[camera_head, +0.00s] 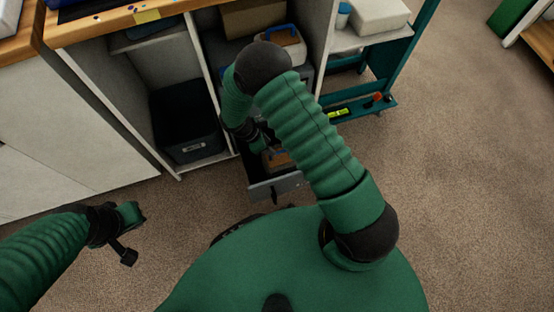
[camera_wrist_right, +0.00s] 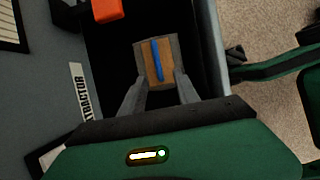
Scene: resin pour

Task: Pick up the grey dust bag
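The grey dust bag (camera_wrist_right: 157,62), with a brown panel and a blue strip down its middle, lies in the open drawer (camera_head: 275,187) low in the cabinet. Its brownish part also shows in the head view (camera_head: 280,158), partly hidden by my right arm. My right gripper (camera_wrist_right: 160,77) reaches down into the drawer. Its two fingers stand apart with the near end of the bag between or just beyond their tips; I cannot tell whether they touch it. My left gripper (camera_head: 133,233) is open and empty above the carpet at the left.
A black bin (camera_head: 187,125) stands in the compartment left of the drawer. A blue-handled case (camera_head: 288,45) sits on the shelf above. A teal cart (camera_head: 372,108) stands at the right. An orange object (camera_wrist_right: 101,10) shows near the drawer. The carpet at the right is free.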

